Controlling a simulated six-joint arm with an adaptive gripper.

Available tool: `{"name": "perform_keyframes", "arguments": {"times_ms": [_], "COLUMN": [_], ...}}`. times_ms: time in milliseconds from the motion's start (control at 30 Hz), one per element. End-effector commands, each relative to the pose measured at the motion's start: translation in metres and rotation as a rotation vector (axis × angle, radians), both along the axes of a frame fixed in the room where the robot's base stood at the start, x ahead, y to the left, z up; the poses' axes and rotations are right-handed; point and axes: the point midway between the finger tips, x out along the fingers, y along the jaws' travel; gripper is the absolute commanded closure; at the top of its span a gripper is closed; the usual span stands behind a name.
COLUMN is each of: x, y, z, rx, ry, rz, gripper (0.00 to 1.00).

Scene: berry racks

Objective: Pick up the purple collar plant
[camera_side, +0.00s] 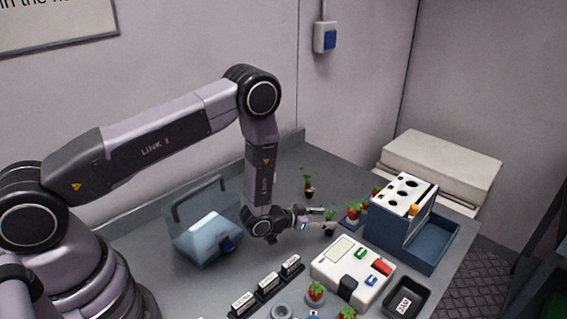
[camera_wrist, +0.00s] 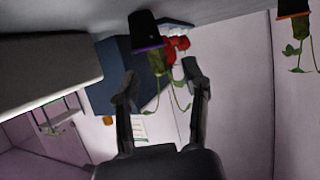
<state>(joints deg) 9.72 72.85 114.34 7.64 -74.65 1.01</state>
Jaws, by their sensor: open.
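The purple collar plant is a dark pot with a purple rim (camera_wrist: 147,43) and thin green stems; the wrist view shows it upside down, beyond and between my fingertips. In the side view it is the small plant (camera_side: 330,228) at the tip of my gripper (camera_side: 318,217). In the wrist view my gripper (camera_wrist: 161,84) is open, with one finger on each side of the plant's stems and nothing clasped. I cannot tell whether a finger touches the plant.
A second dark pot with an orange collar (camera_wrist: 294,13) stands to one side, also in the side view (camera_side: 309,192). Red berries (camera_side: 354,211) and a blue rack (camera_side: 395,236) lie beyond the plant. A clear bin (camera_side: 187,237) and a white device (camera_side: 340,275) stand nearby.

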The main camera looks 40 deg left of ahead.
Motion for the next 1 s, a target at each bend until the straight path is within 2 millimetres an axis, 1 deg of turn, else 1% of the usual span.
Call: {"name": "perform_keyframes", "arguments": {"times_ms": [33,167,400,467,767,1000], "x": [0.007,0.018,0.019,0.019,0.019,0.019], "y": [-0.002,-0.006,-0.006,-0.006,-0.006,-0.006], "z": [-0.003,-0.008,-0.009,-0.009,-0.009,-0.008], "rx": [0.000,0.002,0.002,0.002,0.002,0.002], "ry": [-0.002,0.001,0.002,0.002,0.002,0.001], "rz": [0.000,0.001,0.001,0.001,0.001,0.001], "gripper": [0.54,0.54,0.54,0.61,1.00,1.00]}}
